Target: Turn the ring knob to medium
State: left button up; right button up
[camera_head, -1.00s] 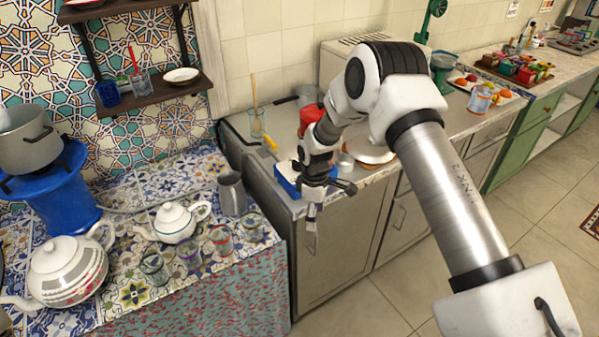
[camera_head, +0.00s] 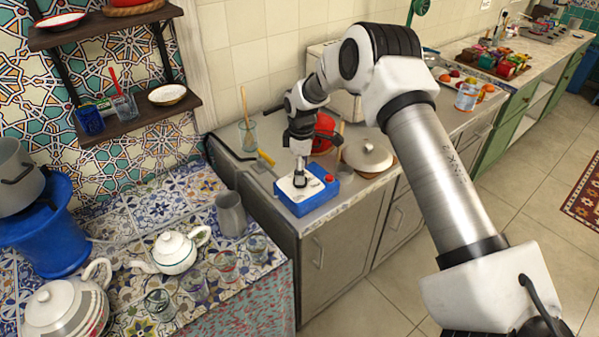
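A small blue box with a white top (camera_head: 313,190) sits near the front edge of the steel counter. A red round part (camera_head: 328,178) shows on the right of its top. My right gripper (camera_head: 299,181) points down over the box, with its fingertips at or just above the white top. The fingers look close together, but they are small and I cannot tell whether they are apart or hold anything. The gripper hides part of the top, and I cannot make out a ring knob clearly. My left gripper is not in view.
A lidded pan (camera_head: 368,155) stands right of the box, and a red object (camera_head: 325,133) behind it. A glass with a wooden stick (camera_head: 248,135) stands at the back left. A metal jug (camera_head: 231,214), a white teapot (camera_head: 174,252) and several glasses stand on the tiled table.

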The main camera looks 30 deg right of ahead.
jog(key=f, duration=0.2)
jog(key=w+f, duration=0.1)
jog(key=f, duration=0.1)
jog(key=shift+s+r, duration=0.1)
jog(key=shift+r, duration=0.05)
jog(key=shift+s+r, duration=0.1)
jog(key=shift+s, duration=0.05)
jog(key=c, duration=0.4)
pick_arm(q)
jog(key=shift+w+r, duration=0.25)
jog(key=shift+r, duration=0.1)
pick_arm(e)
jog(key=c, duration=0.8)
jog(key=shift+o, duration=0.2)
